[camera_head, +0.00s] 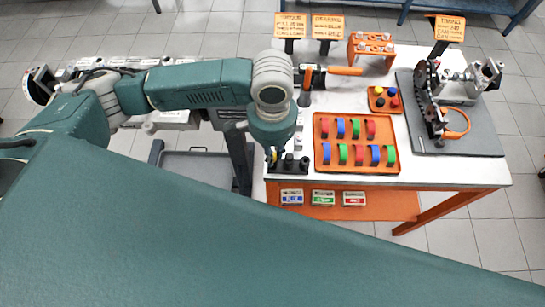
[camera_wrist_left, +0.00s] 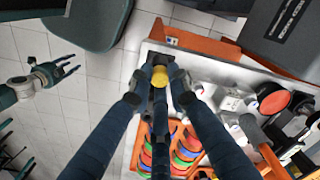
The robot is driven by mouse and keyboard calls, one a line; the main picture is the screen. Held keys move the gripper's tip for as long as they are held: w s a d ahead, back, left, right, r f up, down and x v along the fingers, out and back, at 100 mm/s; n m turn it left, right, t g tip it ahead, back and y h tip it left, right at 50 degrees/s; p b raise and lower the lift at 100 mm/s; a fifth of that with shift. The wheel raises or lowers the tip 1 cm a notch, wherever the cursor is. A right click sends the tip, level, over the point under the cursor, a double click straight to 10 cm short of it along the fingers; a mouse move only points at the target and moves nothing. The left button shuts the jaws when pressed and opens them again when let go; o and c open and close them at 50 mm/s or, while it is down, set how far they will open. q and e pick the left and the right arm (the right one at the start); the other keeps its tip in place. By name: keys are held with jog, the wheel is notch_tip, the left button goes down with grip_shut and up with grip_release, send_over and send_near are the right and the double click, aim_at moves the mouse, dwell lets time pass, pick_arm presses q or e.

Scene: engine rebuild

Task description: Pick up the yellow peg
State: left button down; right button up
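A yellow peg (camera_wrist_left: 160,77) shows as a small round yellow face between the fingertips of my left gripper (camera_wrist_left: 163,73) in the left wrist view. The fingers lie close on both sides of it; whether they press on it I cannot tell. In the head view my left gripper (camera_head: 274,157) points down at the table's near left corner, beside a black block with short posts (camera_head: 290,166). Only a sliver of yellow shows there, the rest hidden by the gripper. My right gripper (camera_wrist_left: 57,70) is off the table in the left wrist view, its fingers spread and empty.
An orange tray (camera_head: 318,158) of coloured rings lies right of my left gripper. A small orange tray (camera_head: 371,108) with coloured pegs is behind it. A grey mat (camera_head: 470,145) with machinery fills the right side. Bare white table (camera_head: 440,171) shows along the front.

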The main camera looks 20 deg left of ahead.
pick_arm(q)
jog(key=shift+r, duration=0.15)
notch_tip(320, 180, up, 20)
dwell(0.6)
jog(key=shift+f, duration=0.25)
